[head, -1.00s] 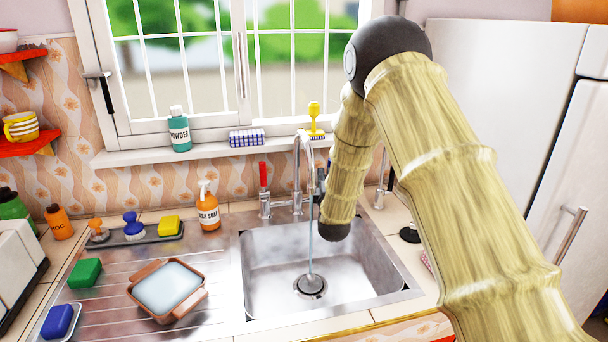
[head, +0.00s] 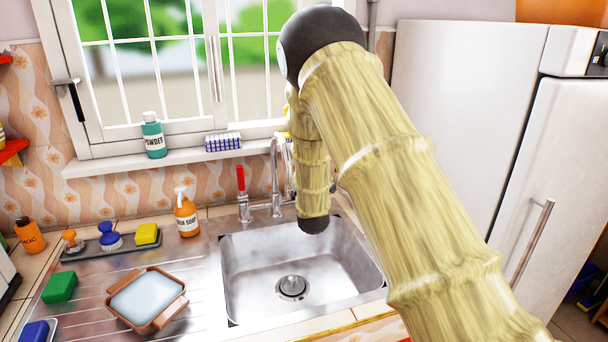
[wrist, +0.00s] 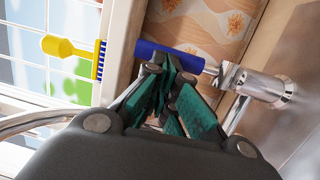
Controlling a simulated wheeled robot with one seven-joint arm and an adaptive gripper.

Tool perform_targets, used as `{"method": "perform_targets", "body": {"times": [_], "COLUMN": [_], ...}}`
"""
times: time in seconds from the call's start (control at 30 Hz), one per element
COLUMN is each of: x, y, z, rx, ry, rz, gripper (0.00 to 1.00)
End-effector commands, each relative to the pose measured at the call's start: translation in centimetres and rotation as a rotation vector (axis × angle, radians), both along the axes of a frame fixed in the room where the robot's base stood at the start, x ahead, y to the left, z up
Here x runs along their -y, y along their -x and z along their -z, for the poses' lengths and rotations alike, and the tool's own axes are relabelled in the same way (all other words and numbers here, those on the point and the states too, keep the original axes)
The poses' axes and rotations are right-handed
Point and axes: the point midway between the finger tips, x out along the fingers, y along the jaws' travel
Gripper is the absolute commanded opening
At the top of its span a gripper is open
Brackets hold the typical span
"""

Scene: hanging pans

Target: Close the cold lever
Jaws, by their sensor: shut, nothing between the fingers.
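The cold lever is the blue handle (wrist: 190,59) on the chrome tap body (wrist: 262,86) in the wrist view. It lies just beyond my fingertips, partly hidden by them. My gripper (wrist: 164,66) is shut with its green-padded fingers together and empty. Whether the fingertips touch the lever I cannot tell. In the head view my arm hides my gripper and the blue lever. The red lever (head: 240,179) points upright left of the curved spout (head: 276,175). No water stream shows below the spout.
The metal sink (head: 255,262) is empty. Left of it are a soap bottle (head: 187,213), a soapy dish (head: 146,298) and a green sponge (head: 59,287). A yellow-handled brush (wrist: 70,48) stands by the window near my gripper. A white fridge (head: 450,120) is at right.

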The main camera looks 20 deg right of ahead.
Motion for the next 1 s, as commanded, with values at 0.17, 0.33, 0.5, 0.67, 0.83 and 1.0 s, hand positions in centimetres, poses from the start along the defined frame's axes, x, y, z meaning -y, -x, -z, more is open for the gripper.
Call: {"method": "perform_targets", "body": {"times": [0.17, 0.33, 0.5, 0.67, 0.83, 1.0], "x": [-1.2, -2.3, -3.2, -3.9, -4.3, -4.5], "y": [1.7, 4.5, 7.5, 9.7, 11.1, 11.5], "z": [0.1, 0.2, 0.3, 0.2, 0.1, 0.0], "rx": [-0.002, -0.002, -0.003, -0.002, -0.001, 0.001], "ry": [0.003, 0.002, 0.003, 0.002, 0.000, 0.001], "rz": [-0.005, -0.005, -0.005, -0.004, -0.004, -0.004], "gripper": [0.00, 0.00, 0.00, 0.00, 0.00, 0.00]}}
